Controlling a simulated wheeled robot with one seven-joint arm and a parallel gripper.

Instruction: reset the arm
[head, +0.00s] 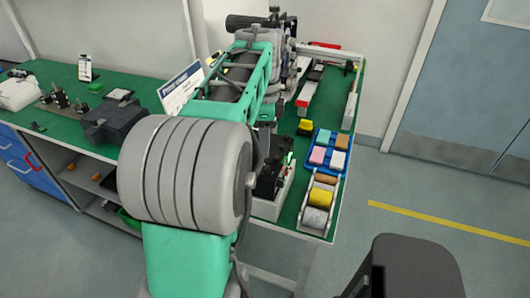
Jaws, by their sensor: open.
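My arm, teal and grey, rises from the bottom of the head view and reaches forward over the green-topped bench (341,131). Its far grey and black joints are at the top middle, against the wall. I cannot make out my gripper or its fingertips. The arm's own links cover that part of the bench, and nothing held can be seen.
On the bench's right part are a blue tray (318,170) with coloured blocks, and a white holder (304,216) with yellow and grey rolls. A dark grey box-like machine (115,122) stands left of my arm. Open floor (420,200) lies right, before a blue-grey door (470,80).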

